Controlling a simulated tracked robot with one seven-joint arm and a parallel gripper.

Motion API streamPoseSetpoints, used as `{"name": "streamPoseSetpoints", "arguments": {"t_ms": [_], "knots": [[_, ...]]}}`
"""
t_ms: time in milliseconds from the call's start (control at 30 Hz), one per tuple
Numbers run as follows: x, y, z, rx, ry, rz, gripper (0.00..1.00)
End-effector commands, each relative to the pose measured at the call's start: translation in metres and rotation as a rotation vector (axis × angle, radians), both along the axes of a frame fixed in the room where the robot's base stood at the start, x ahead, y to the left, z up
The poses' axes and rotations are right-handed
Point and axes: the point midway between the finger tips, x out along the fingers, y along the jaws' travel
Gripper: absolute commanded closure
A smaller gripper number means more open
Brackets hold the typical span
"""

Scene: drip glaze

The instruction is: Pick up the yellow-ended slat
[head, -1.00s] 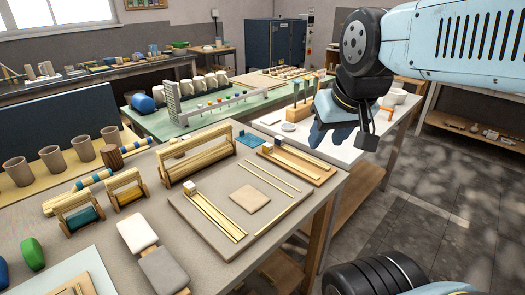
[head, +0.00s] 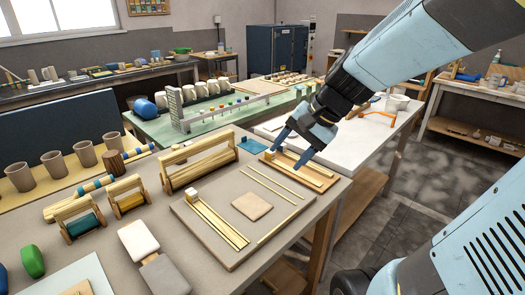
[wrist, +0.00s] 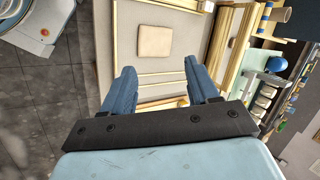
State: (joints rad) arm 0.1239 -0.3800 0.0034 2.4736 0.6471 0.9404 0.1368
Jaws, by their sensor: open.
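Several pale wooden slats lie on the flat board (head: 205,232) on the table. A bundle of long slats (head: 220,222) lies along its left side, one thin slat (head: 270,184) towards the back and another (head: 279,226) along the right edge. More slats lie in a wooden tray (head: 322,183) behind the board. I cannot make out a yellow end on any of them. My gripper (head: 287,153) is open and empty, pointing down over the tray area. In the wrist view, its blue fingers (wrist: 160,67) stand apart, with a thin pale slat (wrist: 160,73) seen between them.
A square tile (head: 252,205) lies mid-board; a small pale block (head: 193,195) sits by the bundle. A wooden rack (head: 200,165) stands left of the tray. Cups and rollers crowd the left; floor lies right.

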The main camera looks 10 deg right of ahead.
Motion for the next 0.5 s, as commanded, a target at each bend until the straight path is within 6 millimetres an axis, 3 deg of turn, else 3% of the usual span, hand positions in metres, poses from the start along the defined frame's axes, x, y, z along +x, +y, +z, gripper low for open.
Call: {"name": "streamPoseSetpoints", "arguments": {"t_ms": [267, 500], "knots": [[0.053, 0.005, -0.023, 0.305, 0.17, -0.28, 0.4], [0.104, -0.007, -0.045, 0.555, 0.295, -0.546, 0.4]]}}
